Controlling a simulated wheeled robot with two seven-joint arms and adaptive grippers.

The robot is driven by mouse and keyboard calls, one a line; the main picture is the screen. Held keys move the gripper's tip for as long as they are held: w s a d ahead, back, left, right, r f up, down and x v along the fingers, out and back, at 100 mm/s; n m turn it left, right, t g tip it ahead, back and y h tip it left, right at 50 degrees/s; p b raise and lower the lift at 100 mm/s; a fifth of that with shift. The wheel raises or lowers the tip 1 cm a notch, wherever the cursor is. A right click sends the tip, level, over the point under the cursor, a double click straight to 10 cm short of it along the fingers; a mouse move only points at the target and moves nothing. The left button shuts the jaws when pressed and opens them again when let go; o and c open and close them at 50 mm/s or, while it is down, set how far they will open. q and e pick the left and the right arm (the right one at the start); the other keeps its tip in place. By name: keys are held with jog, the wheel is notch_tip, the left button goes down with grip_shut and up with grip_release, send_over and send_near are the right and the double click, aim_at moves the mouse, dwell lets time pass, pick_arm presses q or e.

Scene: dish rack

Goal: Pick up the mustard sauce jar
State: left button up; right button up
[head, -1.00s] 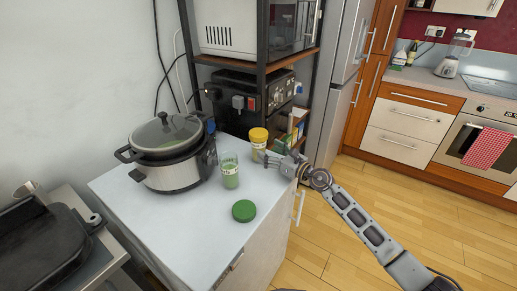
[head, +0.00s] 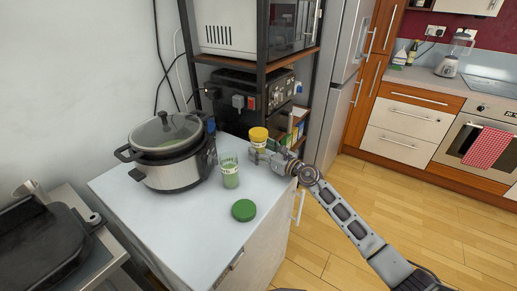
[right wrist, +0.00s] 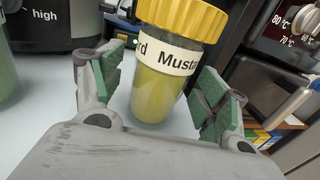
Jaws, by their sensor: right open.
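The mustard sauce jar (head: 258,138) stands upright on the white counter, near its back right corner. It has a yellow lid and a label reading "Mustard". In the right wrist view the jar (right wrist: 160,90) is between and just beyond the open fingers, with a gap on each side. My right gripper (head: 262,155) is open and empty, with its fingers close to the jar's lower front. It also fills the lower part of the right wrist view (right wrist: 158,100). My left gripper is not in view.
A glass jar of green contents (head: 230,171) stands to the left of the mustard jar. A green lid (head: 243,210) lies in front on the counter (head: 200,225). A slow cooker (head: 172,160) is further left. A shelf rack (head: 262,60) rises behind.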

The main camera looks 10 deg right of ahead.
jog(key=shift+w+a, duration=0.25)
jog(key=shift+w, duration=0.1)
jog(key=shift+w+a, duration=0.25)
jog(key=shift+w, duration=0.05)
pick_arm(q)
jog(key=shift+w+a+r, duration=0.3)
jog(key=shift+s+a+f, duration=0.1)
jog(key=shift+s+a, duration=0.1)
pick_arm(e)
jog(key=c, duration=1.2)
jog(key=shift+r, duration=0.1)
jog(key=shift+c, duration=0.8)
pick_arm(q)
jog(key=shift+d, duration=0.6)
